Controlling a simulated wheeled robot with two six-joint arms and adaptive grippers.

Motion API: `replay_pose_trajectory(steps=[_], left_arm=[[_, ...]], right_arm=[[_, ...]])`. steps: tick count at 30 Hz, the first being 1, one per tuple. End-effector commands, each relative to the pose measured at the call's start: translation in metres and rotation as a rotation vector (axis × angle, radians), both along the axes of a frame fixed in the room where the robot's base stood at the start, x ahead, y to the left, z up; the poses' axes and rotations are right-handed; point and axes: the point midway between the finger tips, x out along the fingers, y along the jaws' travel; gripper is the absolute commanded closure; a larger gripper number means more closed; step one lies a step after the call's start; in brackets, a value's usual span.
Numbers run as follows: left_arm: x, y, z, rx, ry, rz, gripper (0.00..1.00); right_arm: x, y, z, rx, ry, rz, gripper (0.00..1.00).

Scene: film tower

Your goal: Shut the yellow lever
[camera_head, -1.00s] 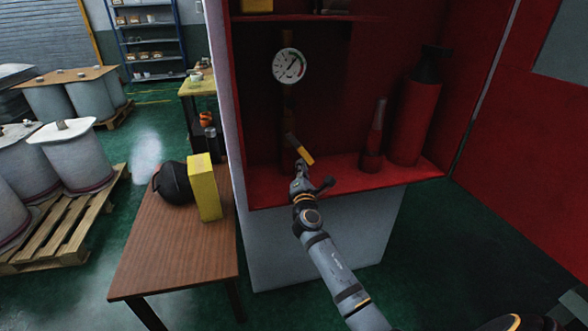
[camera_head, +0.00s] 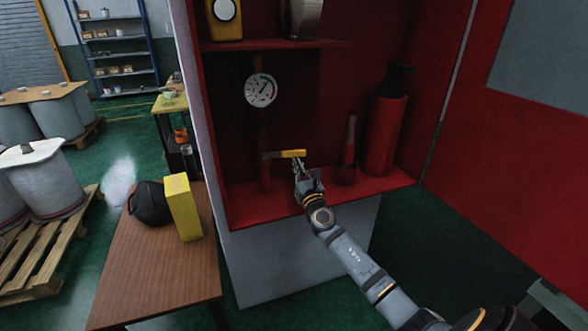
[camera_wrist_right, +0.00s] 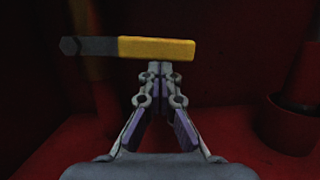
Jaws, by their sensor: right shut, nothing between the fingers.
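The yellow lever (camera_head: 292,154) is on the vertical pipe (camera_head: 264,172) inside the red cabinet, below the round gauge (camera_head: 261,90). It now lies about level, pointing right across the pipe. In the right wrist view the lever (camera_wrist_right: 156,48) runs nearly horizontal, its grey end at the left and its yellow grip at the right. My right gripper (camera_head: 299,166) is shut with nothing between its fingers. Its fingertips (camera_wrist_right: 160,66) are just under the yellow grip; I cannot tell whether they touch it. My left gripper is not in view.
A red fire extinguisher (camera_head: 385,132) and a smaller red cone-shaped thing (camera_head: 348,150) stand on the cabinet floor right of the gripper. A shelf (camera_head: 275,45) is above. A brown table (camera_head: 155,262) with a yellow box (camera_head: 183,207) and a black round object (camera_head: 149,203) stands left.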

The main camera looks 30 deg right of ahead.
Motion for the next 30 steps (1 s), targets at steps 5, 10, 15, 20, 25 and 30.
replay_pose_trajectory(steps=[5, 10, 15, 20, 25, 30], left_arm=[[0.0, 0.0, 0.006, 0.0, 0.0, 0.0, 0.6], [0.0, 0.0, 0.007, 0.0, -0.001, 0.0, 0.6], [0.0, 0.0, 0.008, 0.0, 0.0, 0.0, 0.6], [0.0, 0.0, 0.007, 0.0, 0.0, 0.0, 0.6], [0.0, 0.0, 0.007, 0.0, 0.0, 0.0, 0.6], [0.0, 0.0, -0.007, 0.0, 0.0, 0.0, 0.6]], right_arm=[[-0.001, -0.002, 0.009, -0.066, 0.014, 0.0, 1.0], [-0.001, -0.003, 0.011, -0.098, 0.021, 0.001, 1.0], [-0.001, -0.003, 0.012, -0.108, 0.024, 0.0, 1.0], [-0.001, -0.003, 0.012, -0.108, 0.024, 0.0, 1.0], [-0.001, -0.003, 0.012, -0.108, 0.024, 0.0, 1.0], [0.0, -0.006, -0.002, -0.108, 0.025, 0.0, 1.0]])
